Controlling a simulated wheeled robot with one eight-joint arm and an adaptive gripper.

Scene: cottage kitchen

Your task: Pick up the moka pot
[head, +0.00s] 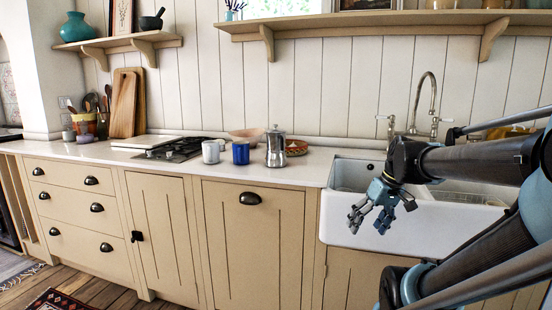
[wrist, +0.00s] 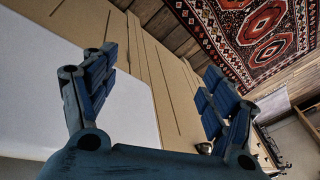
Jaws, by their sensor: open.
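The moka pot (head: 275,147) is silver with a dark handle and stands upright on the white counter (head: 312,168), left of the sink. My gripper (head: 368,224) is open and empty in front of the white sink, to the right of the pot and lower than it. In the wrist view my gripper's two blue padded fingers (wrist: 155,85) are spread wide with nothing between them. The moka pot is not visible in the wrist view.
A blue mug (head: 241,153) and a pale grey mug (head: 211,152) stand left of the pot. A patterned bowl (head: 296,147) and a pinkish bowl (head: 246,135) sit behind. A hob (head: 178,150) is further left. The sink (head: 340,215) and tap (head: 432,105) are right.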

